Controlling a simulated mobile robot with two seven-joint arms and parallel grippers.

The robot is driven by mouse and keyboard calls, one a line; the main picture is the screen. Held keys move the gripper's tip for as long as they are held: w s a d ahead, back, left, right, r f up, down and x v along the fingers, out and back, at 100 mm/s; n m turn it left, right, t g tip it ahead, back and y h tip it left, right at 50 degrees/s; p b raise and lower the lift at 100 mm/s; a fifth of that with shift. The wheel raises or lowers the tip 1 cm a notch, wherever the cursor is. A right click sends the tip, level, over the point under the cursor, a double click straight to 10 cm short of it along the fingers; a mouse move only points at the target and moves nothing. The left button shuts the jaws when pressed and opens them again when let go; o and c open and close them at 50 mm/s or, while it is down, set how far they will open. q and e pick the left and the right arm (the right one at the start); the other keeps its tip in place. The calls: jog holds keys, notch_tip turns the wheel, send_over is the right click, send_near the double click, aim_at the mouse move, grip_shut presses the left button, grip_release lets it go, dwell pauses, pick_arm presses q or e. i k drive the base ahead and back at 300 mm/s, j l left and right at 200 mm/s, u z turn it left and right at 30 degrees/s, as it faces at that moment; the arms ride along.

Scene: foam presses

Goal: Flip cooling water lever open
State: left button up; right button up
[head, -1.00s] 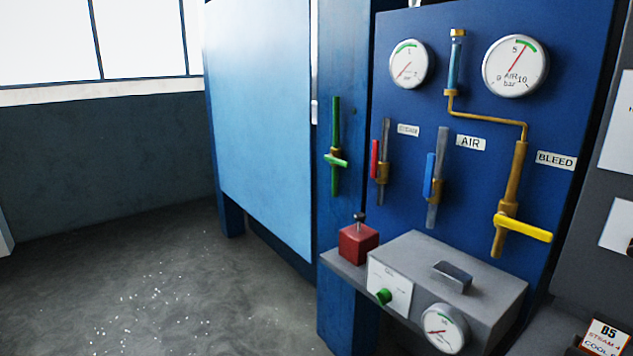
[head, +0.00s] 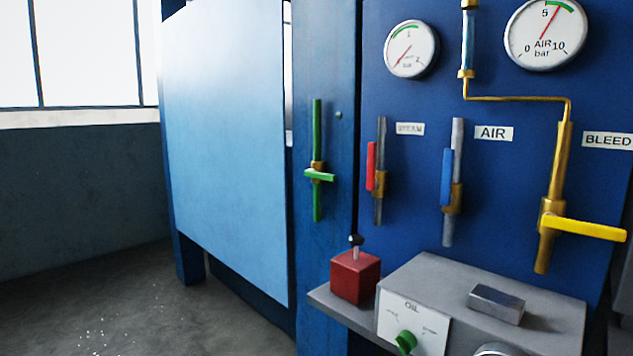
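A green lever (head: 319,175) sits on a vertical green pipe (head: 317,120) on the blue column left of the valve panel. The lever lies crosswise to its pipe. No label shows beside it, so I cannot tell from a label that it is the cooling water lever. On the panel, a red lever (head: 371,166) by the STEAM label and a blue lever (head: 446,176) by the AIR label stand along their pipes. A yellow lever (head: 585,228) by the BLEED label lies crosswise to its pipe. Neither of my grippers is in view.
A grey shelf (head: 330,302) juts out below the panel, bearing a red box (head: 355,276) with a black knob and a grey OIL box (head: 440,280) with a green knob. A large blue panel (head: 225,140) stands left. Open floor (head: 100,300) lies at the lower left.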

aim_at(310, 173)
jog(key=i+j, duration=0.25)
jog(key=i, duration=0.2)
jog(key=i+j, duration=0.3)
jog(key=i+j+u, duration=0.1)
jog(key=i+j, duration=0.15)
jog(key=i, duration=0.3)
jog(key=i+j, duration=0.2)
jog(key=i, duration=0.2)
